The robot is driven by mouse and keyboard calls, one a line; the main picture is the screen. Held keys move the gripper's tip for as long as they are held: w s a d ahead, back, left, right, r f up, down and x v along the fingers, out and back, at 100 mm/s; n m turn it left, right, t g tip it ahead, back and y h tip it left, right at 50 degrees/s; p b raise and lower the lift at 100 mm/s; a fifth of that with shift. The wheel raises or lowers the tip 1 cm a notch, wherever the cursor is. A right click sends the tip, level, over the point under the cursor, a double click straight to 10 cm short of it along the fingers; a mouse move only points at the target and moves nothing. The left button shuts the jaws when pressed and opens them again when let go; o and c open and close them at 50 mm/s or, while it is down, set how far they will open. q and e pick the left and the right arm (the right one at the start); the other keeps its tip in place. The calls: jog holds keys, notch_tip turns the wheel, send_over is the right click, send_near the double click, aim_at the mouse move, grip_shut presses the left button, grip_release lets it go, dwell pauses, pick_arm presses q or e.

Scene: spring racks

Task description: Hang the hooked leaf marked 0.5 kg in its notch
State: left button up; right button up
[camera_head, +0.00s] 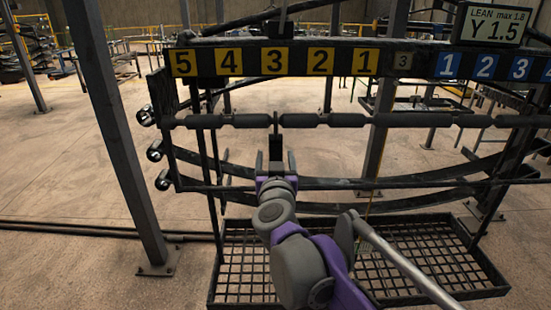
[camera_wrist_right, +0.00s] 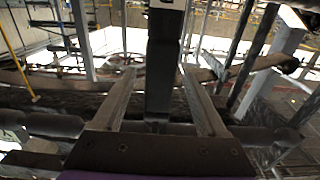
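My right gripper (camera_head: 276,160) is below the long notched bar (camera_head: 230,121), under the yellow 3 plate (camera_head: 273,61). Its two fingers stand apart, one on each side of a dark upright strip, probably the hooked leaf (camera_head: 277,146). In the right wrist view this leaf (camera_wrist_right: 162,70) runs upright between the fingers (camera_wrist_right: 160,75), with gaps visible beside it. A white tag edge shows at its top, but the mark cannot be read. A thin upper part meets the bar; whether it sits in a notch is unclear. My left gripper is not in view.
A plate row runs yellow 5 to 1, a small 3 (camera_head: 403,61), then blue numbers (camera_head: 485,66). A sign (camera_head: 492,24) reads "LEAN max 1.8 Y 1.5". Curved dark leaves (camera_head: 400,178) cross behind my gripper. A mesh tray (camera_head: 240,262) lies below; a post (camera_head: 125,140) stands left.

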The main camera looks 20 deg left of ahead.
jog(key=p+v, duration=0.1)
jog(key=v, duration=1.9)
jog(key=shift+s, duration=0.4)
jog(key=shift+d+r, duration=0.1)
jog(key=shift+d, duration=0.1)
